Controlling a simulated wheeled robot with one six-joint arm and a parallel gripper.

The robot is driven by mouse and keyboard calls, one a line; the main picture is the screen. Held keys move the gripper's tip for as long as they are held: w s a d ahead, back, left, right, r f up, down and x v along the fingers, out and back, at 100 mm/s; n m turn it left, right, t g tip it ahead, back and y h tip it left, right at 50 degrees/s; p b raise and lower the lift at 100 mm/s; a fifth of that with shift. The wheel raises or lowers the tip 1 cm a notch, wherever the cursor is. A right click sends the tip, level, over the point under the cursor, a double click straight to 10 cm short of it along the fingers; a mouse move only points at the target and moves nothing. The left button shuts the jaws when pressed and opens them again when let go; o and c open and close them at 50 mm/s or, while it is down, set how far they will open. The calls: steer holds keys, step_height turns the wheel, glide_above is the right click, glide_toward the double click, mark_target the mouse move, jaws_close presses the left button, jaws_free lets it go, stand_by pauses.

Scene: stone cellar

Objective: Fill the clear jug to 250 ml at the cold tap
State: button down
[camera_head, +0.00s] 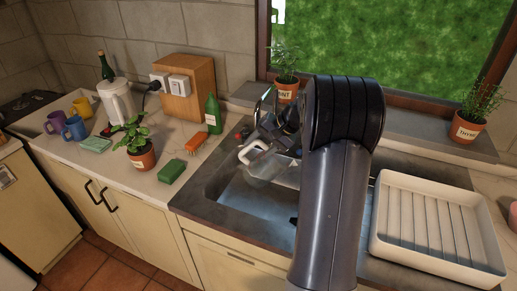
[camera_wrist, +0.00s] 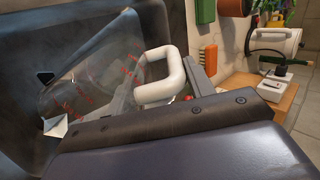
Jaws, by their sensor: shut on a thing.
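The clear jug (camera_head: 262,168) has a white handle (camera_head: 251,150) and is over the sink basin (camera_head: 215,180). In the wrist view the jug (camera_wrist: 90,80) looks tilted in the picture and shows red markings, too blurred to read. My gripper (camera_head: 270,138) is shut on the handle; in the wrist view my gripper (camera_wrist: 163,98) has a finger on each side of it. I cannot tell whether there is water in the jug. A metal tap (camera_head: 262,103) stands behind the sink, partly hidden by my arm. A red spot (camera_head: 239,134) is near its base; no cold-tap control is clearly visible.
A white drying rack (camera_head: 425,220) stands right of the sink. Left are an orange brush (camera_head: 196,142), green sponge (camera_head: 172,171), green bottle (camera_head: 212,113), potted plant (camera_head: 141,155) and white kettle (camera_head: 117,100). Potted herbs (camera_head: 286,88) stand on the window ledge.

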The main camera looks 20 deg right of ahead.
steer(key=shift+s+d+t+y+b, duration=0.3)
steer(key=shift+d+t+y+b, duration=0.25)
steer(key=shift+b, duration=0.65)
steer(key=shift+s+d+f+t+y+b, duration=0.1)
steer(key=shift+s+d+t+y+b, duration=0.25)
steer(key=shift+y+b, duration=0.45)
steer(key=shift+s+d+f+t+y+b, duration=0.15)
steer(key=shift+t+y+b, duration=0.25)
steer(key=shift+b, duration=0.7)
stand_by(1.8)
steer(key=shift+r, duration=0.1)
steer(key=shift+w+a+r+g+h+p, duration=0.1)
steer(key=shift+a+r+g+h+p, duration=0.2)
steer(key=shift+p, duration=0.4)
steer(key=shift+w+h+p, duration=0.15)
steer(key=shift+h+p, duration=0.1)
steer(key=shift+p, duration=0.1)
steer(key=shift+f, duration=0.15)
